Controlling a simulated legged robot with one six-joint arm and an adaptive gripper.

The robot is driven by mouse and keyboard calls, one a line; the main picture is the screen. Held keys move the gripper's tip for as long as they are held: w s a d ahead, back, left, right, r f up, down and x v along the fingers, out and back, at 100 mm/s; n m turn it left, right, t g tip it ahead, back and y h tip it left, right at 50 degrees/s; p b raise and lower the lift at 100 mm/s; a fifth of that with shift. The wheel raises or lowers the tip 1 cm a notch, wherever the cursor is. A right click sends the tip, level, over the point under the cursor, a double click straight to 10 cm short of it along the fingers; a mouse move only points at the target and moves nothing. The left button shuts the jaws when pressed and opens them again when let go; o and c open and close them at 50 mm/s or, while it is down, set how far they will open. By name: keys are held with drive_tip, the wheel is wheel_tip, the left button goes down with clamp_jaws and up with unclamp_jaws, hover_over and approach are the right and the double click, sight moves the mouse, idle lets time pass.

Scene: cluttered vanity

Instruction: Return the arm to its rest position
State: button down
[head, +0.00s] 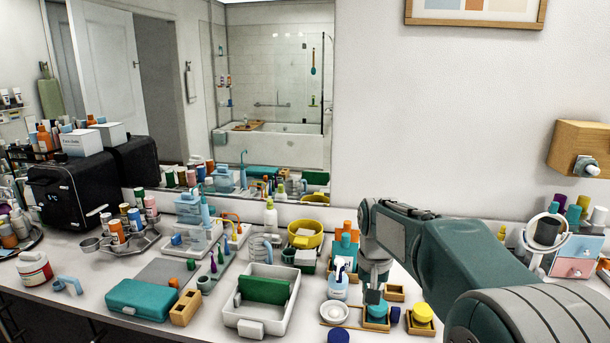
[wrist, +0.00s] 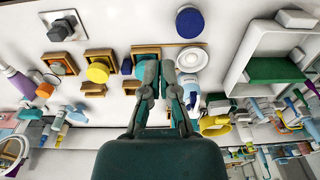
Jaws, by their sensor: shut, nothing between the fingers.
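My arm reaches in from the lower right of the head view, its green links above the right part of the white counter. My gripper (wrist: 157,72) points down over the counter in the wrist view, with its fingertips close together and nothing held. In the head view the gripper (head: 375,290) is partly hidden by its own wrist, among small wooden trays and bottles. I cannot tell from these views how high the fingertips are above the things below.
A white tray (head: 232,314) with a green block (head: 264,289) lies left of the gripper. A yellow-lidded jar (head: 423,312), white dish (head: 334,312) and pump bottle (head: 338,285) crowd it. A mirror stands behind; a wooden wall box (head: 575,140) juts out at right.

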drive_tip(key=s+d+r+n+t, duration=0.1)
drive_tip(key=s+r+t, duration=0.35)
drive_tip(key=s, duration=0.95)
drive_tip(key=s+d+f+n, duration=0.1)
drive_tip(key=s, duration=1.1)
drive_tip(key=shift+s+f, duration=0.25)
drive_tip(key=shift+f, duration=0.05)
drive_tip(key=shift+t, duration=0.25)
